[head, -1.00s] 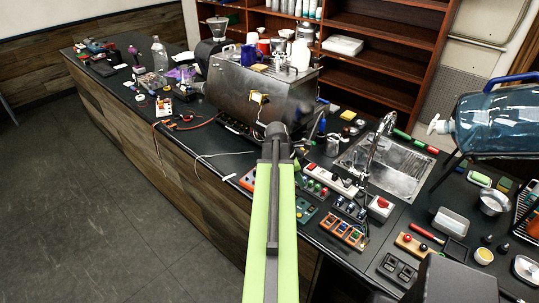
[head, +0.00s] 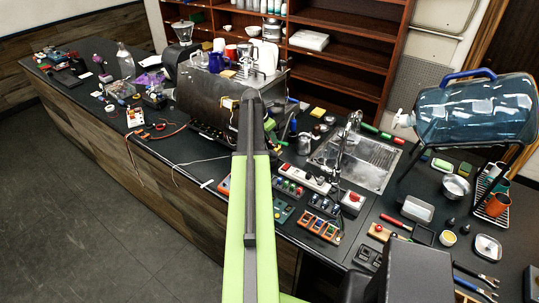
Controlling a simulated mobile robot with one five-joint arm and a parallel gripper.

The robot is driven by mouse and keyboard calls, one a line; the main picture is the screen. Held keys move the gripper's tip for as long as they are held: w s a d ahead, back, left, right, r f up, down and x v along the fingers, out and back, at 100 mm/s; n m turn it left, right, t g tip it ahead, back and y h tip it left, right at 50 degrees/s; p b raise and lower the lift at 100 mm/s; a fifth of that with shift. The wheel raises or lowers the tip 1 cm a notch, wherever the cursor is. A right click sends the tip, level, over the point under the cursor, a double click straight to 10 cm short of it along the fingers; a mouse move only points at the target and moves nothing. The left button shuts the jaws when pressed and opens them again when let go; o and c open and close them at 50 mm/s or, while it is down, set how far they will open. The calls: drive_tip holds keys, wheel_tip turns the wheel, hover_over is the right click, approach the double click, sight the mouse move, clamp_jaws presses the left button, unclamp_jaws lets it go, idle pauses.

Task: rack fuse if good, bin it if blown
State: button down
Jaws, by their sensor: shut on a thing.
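My arm (head: 250,200), with green and dark links, reaches up the middle of the head view toward the counter. Its upper link hides most of what lies beyond its end, and I cannot make out my gripper or a fuse there. A small orange slotted block (head: 320,228) with coloured pieces sits on the counter right of my arm. Dark blocks with coloured parts (head: 289,187) lie near it. I cannot tell which of these, if any, is the fuse rack. I cannot pick out a bin for blown fuses.
A metal brewer (head: 205,97) with cups on top stands behind my arm. A sink (head: 375,165) with a tap lies to the right. Many small items crowd the counter (head: 85,100). The floor (head: 60,190) at left is clear.

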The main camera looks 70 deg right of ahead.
sight(271, 143)
drive_tip(key=shift+n, duration=0.3)
drive_tip(key=f+b, duration=0.1)
drive_tip(key=b, duration=0.1)
drive_tip(key=d+f+b, duration=0.1)
drive_tip(key=f+b, duration=0.1)
drive_tip(key=d+f+b, duration=0.1)
drive_tip(key=f+b, duration=0.1)
drive_tip(key=shift+w+d+f, duration=0.2)
drive_tip(key=shift+w, duration=0.2)
drive_tip(key=shift+r, duration=0.1)
drive_tip(key=c, duration=1.1)
unclamp_jaws()
drive_tip(key=shift+r, duration=0.15)
